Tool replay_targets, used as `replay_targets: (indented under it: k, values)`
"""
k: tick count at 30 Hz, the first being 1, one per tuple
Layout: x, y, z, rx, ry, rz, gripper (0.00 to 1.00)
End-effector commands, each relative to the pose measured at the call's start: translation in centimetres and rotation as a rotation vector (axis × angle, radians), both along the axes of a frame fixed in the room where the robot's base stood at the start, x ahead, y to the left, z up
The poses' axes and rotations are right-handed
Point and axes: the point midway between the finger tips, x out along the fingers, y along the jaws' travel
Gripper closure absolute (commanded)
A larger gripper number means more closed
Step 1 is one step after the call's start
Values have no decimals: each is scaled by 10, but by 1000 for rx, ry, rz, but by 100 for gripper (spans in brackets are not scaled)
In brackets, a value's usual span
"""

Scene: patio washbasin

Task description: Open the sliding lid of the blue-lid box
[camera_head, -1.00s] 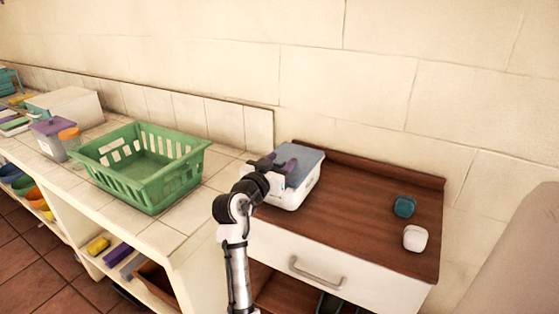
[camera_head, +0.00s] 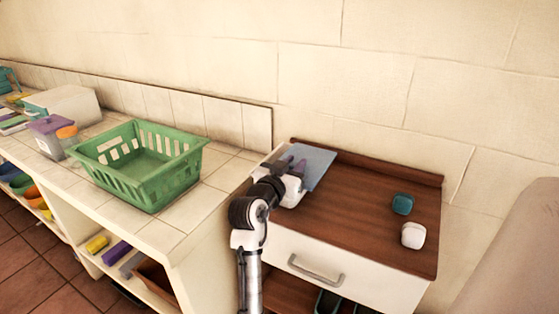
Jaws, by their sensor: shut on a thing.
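The box (camera_head: 291,198) is white with a flat blue-grey lid (camera_head: 319,164), and it stands at the left of the brown wooden cabinet top. My gripper (camera_head: 293,165) is over the box with its purple-grey fingers at the lid, shut on it. The lid reaches out past the box's right side, over the wood. The exact grip point and much of the box are hidden behind my gripper and arm, so I cannot see inside the box.
A green basket (camera_head: 140,180) stands on the tiled counter to the left. A teal item (camera_head: 402,204) and a white item (camera_head: 413,235) lie on the cabinet top (camera_head: 350,215) at the right. Wood between them and the box is clear. A low ledge and wall stand behind.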

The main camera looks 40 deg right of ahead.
Motion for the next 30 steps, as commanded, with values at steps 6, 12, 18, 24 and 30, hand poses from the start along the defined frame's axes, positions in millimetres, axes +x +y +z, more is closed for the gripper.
replay_targets:
  k: [6,12,18,24,30]
  values:
    - [-40,-16,0,1,-1,-2,100]
    - [-45,-18,0,-1,1,0,100]
    - [-44,-18,0,-1,1,0,73]
    - [-44,-18,0,-1,1,0,55]
    - [-44,-18,0,-1,1,0,55]
